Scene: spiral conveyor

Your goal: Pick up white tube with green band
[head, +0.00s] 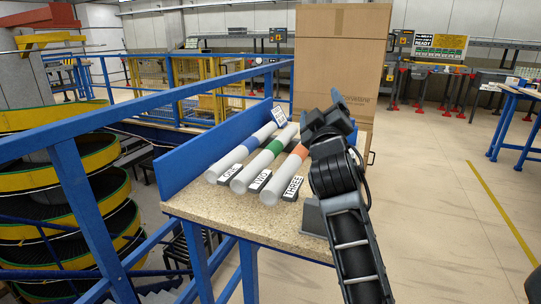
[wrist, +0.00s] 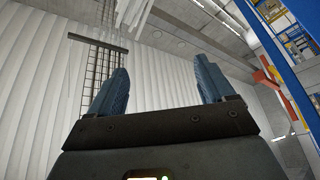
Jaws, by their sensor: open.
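A white tube with a green band (head: 273,146) lies on a speckled tabletop (head: 190,206), between two similar tubes, with a label reading TWO at its near end. A white tube with a blue band (head: 240,152) lies to its left, by a label that appears to read ONE. A white tube with an orange band (head: 286,175) lies to its right, by the label THREE. My arm rises at the table's right side, beside the tubes. My gripper (wrist: 165,85) is open and empty in the wrist view, its two blue fingers apart, facing the wall and ceiling.
A blue side board (head: 205,148) edges the table's left side, with a blue railing (head: 180,95) beyond it. A tall cardboard box (head: 341,60) stands behind the table. A spiral conveyor (head: 50,190) is at the far left. Open floor (head: 450,200) lies to the right.

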